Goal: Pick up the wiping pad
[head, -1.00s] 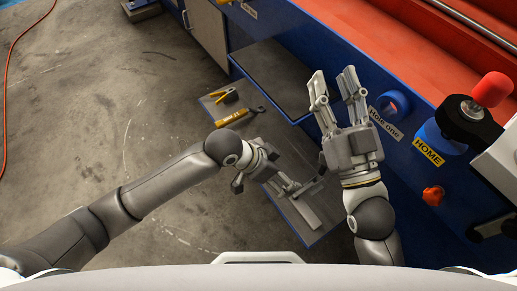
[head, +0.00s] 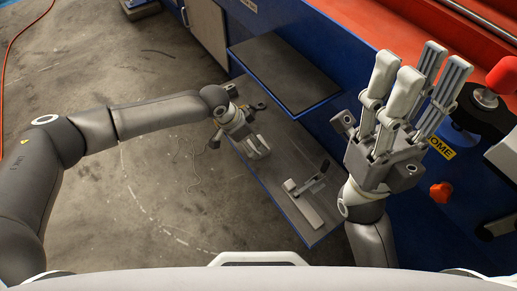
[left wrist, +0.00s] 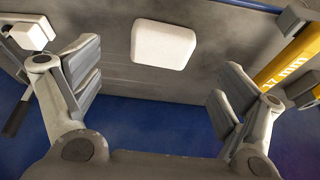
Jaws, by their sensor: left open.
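The wiping pad (left wrist: 163,45) is a white, rounded block on the grey shelf in the left wrist view. It lies ahead of my left gripper (left wrist: 155,88), roughly centred between the fingers and apart from them. That gripper is open and empty. In the head view my left gripper (head: 247,140) hangs over the lower shelf (head: 268,187); I cannot tell the pad from the pale fingers there. My right gripper (head: 415,85) is raised at the right, its fingers apart and empty.
A yellow tool (left wrist: 287,58) lies right of the pad. A pale tool with a black handle (head: 305,190) lies on the near part of the lower shelf. A dark upper shelf (head: 285,75) juts out beyond. A red knob (head: 441,192) sits on the blue machine.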

